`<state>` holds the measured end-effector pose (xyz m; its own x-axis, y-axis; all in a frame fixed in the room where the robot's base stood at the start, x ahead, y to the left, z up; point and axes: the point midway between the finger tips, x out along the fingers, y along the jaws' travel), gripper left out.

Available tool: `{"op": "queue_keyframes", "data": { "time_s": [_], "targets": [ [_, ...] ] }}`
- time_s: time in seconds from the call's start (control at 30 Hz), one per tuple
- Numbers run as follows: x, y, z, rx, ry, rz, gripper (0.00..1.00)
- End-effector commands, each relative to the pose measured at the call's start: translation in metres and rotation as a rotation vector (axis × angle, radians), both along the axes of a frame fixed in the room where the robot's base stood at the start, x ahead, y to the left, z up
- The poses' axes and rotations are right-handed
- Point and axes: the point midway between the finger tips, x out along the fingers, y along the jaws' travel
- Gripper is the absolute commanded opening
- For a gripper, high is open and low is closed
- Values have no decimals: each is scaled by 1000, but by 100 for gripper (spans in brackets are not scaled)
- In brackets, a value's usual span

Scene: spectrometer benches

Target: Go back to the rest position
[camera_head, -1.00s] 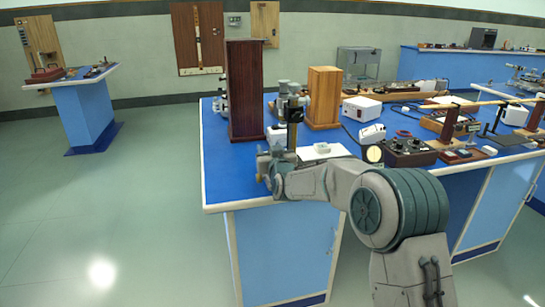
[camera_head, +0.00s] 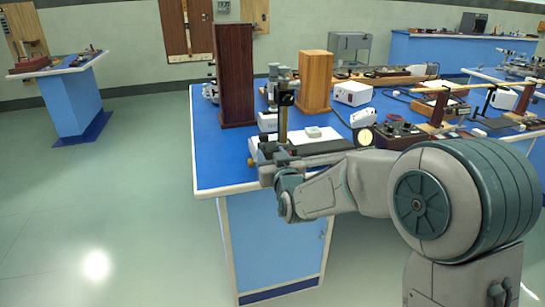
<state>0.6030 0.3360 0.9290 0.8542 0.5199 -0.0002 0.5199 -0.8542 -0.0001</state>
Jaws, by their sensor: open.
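My gripper (camera_head: 268,166) is at the end of my grey arm (camera_head: 340,188), by the front edge of the near blue bench (camera_head: 217,170). It is open and I see nothing held in it. The fingertips are small and partly overlapped by other grey parts, so their exact gap is hard to see. A brass post with a black clamp (camera_head: 284,98) stands right behind the gripper in the picture. I cannot tell whether the gripper touches it.
A tall dark wooden box (camera_head: 235,75) and a lighter one (camera_head: 315,80) stand on the bench. Behind my arm are a white box (camera_head: 353,93) and a dark control box (camera_head: 399,135). Open floor (camera_head: 130,215) lies to the left, before a small blue bench (camera_head: 72,102).

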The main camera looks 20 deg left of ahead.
Motion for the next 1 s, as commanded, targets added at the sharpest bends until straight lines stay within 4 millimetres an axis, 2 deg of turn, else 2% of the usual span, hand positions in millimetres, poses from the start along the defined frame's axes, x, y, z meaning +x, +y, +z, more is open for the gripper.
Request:
{"op": "queue_keyframes", "data": {
  "time_s": [0.37, 0.47, 0.53, 0.67, 0.77, 0.87, 1.0],
  "targets": [
    [-2, -2, 1, -1, 1, 0, 45],
    [-3, -10, 7, -18, 22, -8, 45],
    [-5, -23, 15, -48, 60, -21, 45],
    [-16, -67, 33, -136, 184, -66, 45],
    [-33, -109, 44, -203, 309, -116, 45],
    [-56, -152, 53, -261, 438, -171, 45],
    [-101, -210, 64, -317, 632, -255, 45]
  ]
}}
